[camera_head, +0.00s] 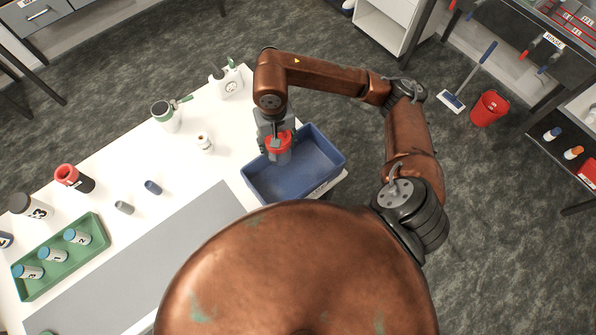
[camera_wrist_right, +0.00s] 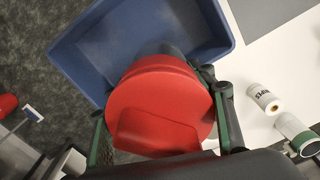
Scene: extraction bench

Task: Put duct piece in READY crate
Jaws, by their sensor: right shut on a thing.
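The duct piece (camera_head: 280,152) has a red top and a grey lower part. My right gripper (camera_head: 277,140) is shut on it and holds it over the left part of the blue crate (camera_head: 318,155), which I take to be the READY crate. In the right wrist view the red top of the duct piece (camera_wrist_right: 160,105) fills the middle, between the fingers, with the crate (camera_wrist_right: 85,60) behind it. I cannot tell whether the duct piece touches the crate floor. The crate looks otherwise empty. A label on its outer side is too small to read. My left gripper is not in view.
The crate stands at the right end of the white bench. A white roll (camera_head: 204,142), a green-trimmed jar (camera_head: 165,115) and a red-topped black container (camera_head: 74,179) stand left of it. A green tray (camera_head: 92,254) holds blue-capped jars. A grey mat (camera_head: 165,255) lies bare in front.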

